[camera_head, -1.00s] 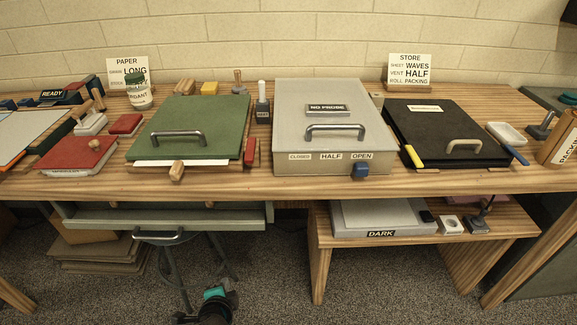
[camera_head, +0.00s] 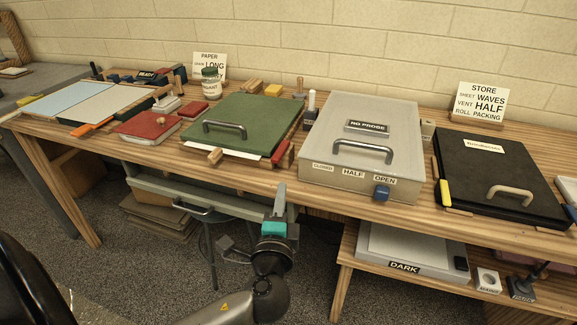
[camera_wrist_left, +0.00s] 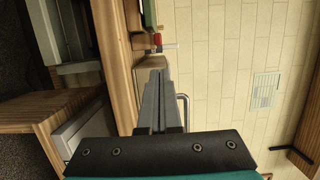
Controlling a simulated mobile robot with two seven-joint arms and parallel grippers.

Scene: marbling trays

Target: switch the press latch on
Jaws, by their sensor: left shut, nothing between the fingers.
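The green-topped press (camera_head: 243,118) lies on the wooden bench, with a metal handle and white paper showing under its front edge. A wooden knob (camera_head: 215,156) sits at its front and a red piece (camera_head: 282,153) at its right front corner; I cannot tell which is the latch. The red piece also shows in the left wrist view (camera_wrist_left: 157,39). My left gripper (camera_head: 281,187) is shut and empty, in front of the bench edge, below the red piece and apart from it. My right gripper is not in view.
A grey box (camera_head: 325,178) with a blue slider (camera_head: 381,192) under OPEN stands right of the press. A black folder (camera_head: 490,170) lies farther right, a red block (camera_head: 148,127) left. A lower shelf holds a box marked DARK (camera_head: 415,250). A stool stands under the bench.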

